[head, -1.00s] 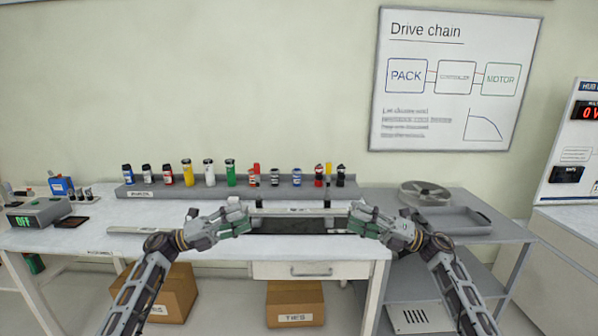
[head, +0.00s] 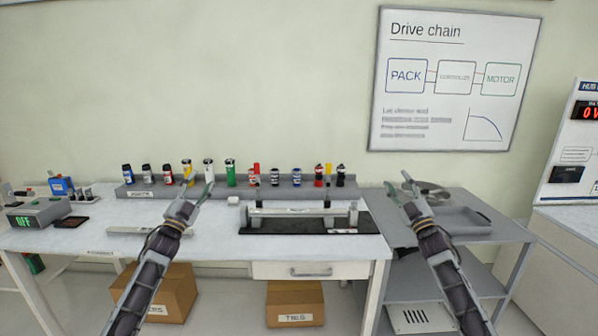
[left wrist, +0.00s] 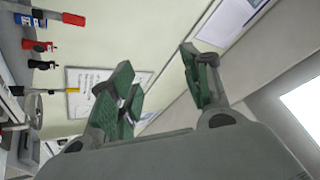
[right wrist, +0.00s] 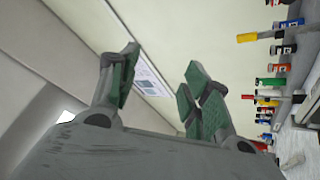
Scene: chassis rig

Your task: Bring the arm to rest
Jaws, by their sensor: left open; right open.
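My left gripper (head: 198,190) is raised over the left part of the white bench, fingers pointing up, open and empty. Its spread green-padded fingers show in the left wrist view (left wrist: 160,85). My right gripper (head: 400,193) is raised near the gap between the bench and the grey side table, open and empty. Its fingers also stand apart in the right wrist view (right wrist: 160,85). Both grippers are apart from the chassis rig (head: 295,212), a pale bar on a black base on the bench.
A grey rack (head: 245,188) with several coloured cylinders runs along the back of the bench. A meter (head: 38,213) stands at the left. The bench's front strip is mostly clear.

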